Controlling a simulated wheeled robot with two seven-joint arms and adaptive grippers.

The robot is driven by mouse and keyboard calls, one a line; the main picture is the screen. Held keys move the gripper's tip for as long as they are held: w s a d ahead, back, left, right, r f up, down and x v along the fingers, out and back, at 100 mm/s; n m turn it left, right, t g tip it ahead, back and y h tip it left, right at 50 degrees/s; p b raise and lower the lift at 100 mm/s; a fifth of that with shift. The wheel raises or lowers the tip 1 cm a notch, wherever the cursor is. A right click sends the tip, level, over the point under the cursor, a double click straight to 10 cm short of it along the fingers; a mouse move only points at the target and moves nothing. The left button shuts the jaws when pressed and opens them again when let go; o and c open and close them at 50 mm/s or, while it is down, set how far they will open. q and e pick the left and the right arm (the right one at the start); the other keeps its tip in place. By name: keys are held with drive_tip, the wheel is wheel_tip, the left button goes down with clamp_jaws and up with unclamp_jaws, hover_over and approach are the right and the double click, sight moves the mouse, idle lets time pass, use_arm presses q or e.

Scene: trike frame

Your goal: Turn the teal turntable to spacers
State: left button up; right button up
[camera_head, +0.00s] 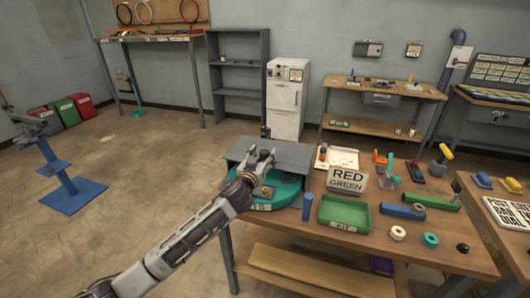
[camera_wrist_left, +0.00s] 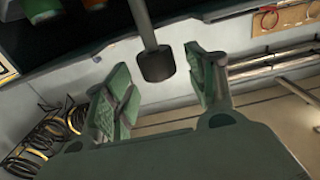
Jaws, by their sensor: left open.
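The teal turntable (camera_head: 286,194) sits at the left end of the wooden workbench, partly under a grey cover (camera_head: 290,153). Its front edge carries a small label that I cannot read clearly. My left gripper (camera_head: 262,160) is above the turntable, beside the cover's front edge, and hides part of it. In the left wrist view my left gripper (camera_wrist_left: 165,90) has its fingers apart. A dark cylindrical knob on a rod (camera_wrist_left: 155,62) shows between and beyond the fingers, and I cannot tell that it touches them. My right gripper is not in view.
On the workbench (camera_head: 400,245) stand a green tray (camera_head: 344,213), a blue cylinder (camera_head: 307,207), a RED/GREEN sign (camera_head: 347,179), several coloured tools and ring-shaped parts. A blue stand (camera_head: 72,193) is on the floor at left. The floor between is clear.

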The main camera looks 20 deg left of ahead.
use_arm(q)
drive_tip(key=shift+w, duration=1.4)
clamp_jaws()
